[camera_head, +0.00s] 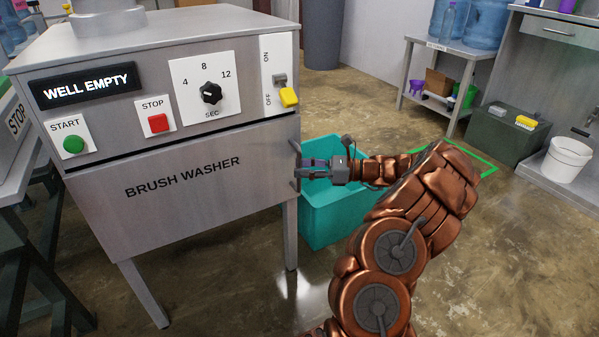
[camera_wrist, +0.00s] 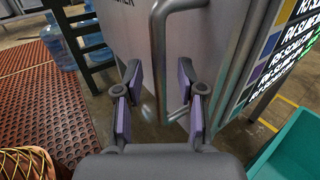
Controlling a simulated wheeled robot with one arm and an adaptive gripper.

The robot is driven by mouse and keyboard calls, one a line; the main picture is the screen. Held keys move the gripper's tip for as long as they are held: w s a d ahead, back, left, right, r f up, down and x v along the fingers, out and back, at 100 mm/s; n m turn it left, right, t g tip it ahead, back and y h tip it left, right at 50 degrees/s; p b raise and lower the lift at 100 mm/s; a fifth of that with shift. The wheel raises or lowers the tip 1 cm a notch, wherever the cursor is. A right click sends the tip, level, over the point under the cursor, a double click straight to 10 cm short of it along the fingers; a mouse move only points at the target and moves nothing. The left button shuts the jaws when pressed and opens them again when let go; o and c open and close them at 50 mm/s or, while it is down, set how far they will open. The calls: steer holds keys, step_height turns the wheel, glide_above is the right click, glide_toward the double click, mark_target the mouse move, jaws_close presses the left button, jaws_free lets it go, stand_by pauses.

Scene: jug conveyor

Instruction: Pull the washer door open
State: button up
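The brush washer (camera_head: 170,115) is a grey metal cabinet at left in the head view. Its front door (camera_head: 185,185), lettered BRUSH WASHER, looks shut below the control panel. A vertical metal bar handle (camera_wrist: 160,70) stands off the door's right edge. My gripper (camera_head: 305,168) is at this handle, reaching in from the right. In the wrist view my gripper (camera_wrist: 162,75) is open, with one purple-padded finger on each side of the bar. Gaps show between the bar and both fingers.
A teal bin (camera_head: 335,225) stands on the floor right of the washer, below my forearm. A grey table (camera_head: 455,50) with blue jugs and a dark green box (camera_head: 508,135) are farther back. A red-brown mat (camera_wrist: 40,105) lies at left in the wrist view.

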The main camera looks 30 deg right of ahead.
steer(key=shift+w+a, duration=0.45)
steer(key=shift+a, duration=0.1)
jaws_close()
stand_by(0.4)
